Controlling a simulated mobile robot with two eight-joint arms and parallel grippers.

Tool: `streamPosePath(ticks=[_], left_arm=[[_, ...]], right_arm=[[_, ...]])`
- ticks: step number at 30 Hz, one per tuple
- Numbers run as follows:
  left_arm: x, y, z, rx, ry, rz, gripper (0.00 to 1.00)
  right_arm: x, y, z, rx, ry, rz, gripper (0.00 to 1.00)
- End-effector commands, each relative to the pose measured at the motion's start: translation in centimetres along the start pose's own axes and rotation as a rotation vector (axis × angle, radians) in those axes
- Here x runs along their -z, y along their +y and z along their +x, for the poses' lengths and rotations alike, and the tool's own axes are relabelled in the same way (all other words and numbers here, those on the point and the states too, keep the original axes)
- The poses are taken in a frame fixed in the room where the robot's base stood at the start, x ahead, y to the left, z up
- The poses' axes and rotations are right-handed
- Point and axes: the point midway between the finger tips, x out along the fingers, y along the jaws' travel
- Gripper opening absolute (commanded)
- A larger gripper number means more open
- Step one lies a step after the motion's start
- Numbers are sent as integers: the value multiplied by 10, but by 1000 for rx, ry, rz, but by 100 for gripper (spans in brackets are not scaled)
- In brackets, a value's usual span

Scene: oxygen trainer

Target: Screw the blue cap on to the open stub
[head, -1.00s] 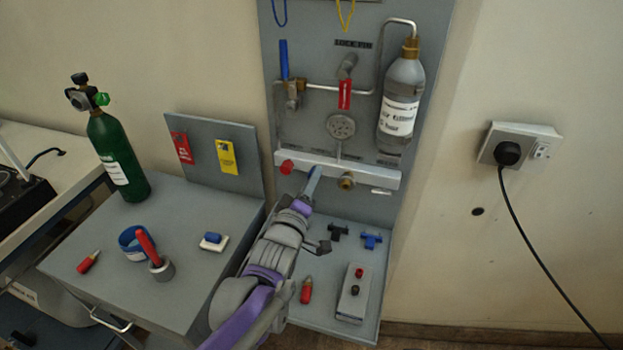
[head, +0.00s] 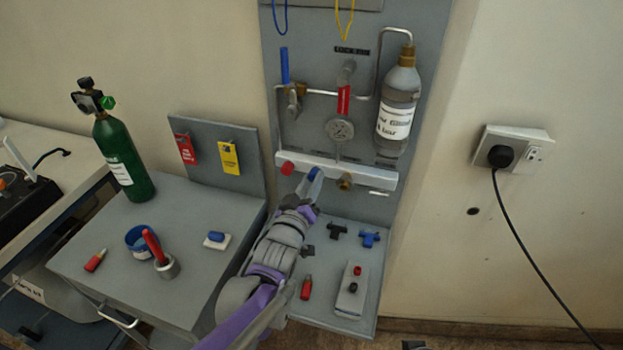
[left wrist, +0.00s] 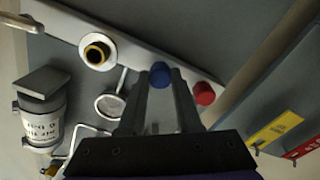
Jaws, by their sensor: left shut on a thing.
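My left gripper (head: 312,178) is shut on the blue cap (left wrist: 159,74) in front of the pale manifold bar (head: 375,181). The cap sits between the fingertips, between the red cap (head: 287,168) and the brass stub (head: 345,182) along the bar. In the left wrist view the brass stub (left wrist: 97,52) shows a dark open mouth, and the red cap (left wrist: 204,93) is on the other side. The cap and fingers hide whatever is behind them on the bar. I cannot tell whether the cap touches the bar or a stub. My right gripper is not in view.
A gauge (head: 340,130), a bottle (head: 398,105) and pipes are on the panel above the bar. Below, a shelf holds a black tee (head: 337,231), a blue tee (head: 369,238) and a grey box (head: 351,292). A green cylinder (head: 122,160) stands on the left cabinet.

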Motion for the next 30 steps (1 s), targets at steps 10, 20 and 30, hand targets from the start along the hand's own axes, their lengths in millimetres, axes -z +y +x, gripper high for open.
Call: streamPosePath(ticks=[10, 20, 30], left_arm=[[0, 0, 0, 0, 0, 52, 0], [1, 0, 0, 1, 1, 338, 0], [1, 0, 1, 1, 1, 397, 0]], right_arm=[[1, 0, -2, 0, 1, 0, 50], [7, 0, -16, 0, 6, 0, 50], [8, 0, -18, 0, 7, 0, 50]])
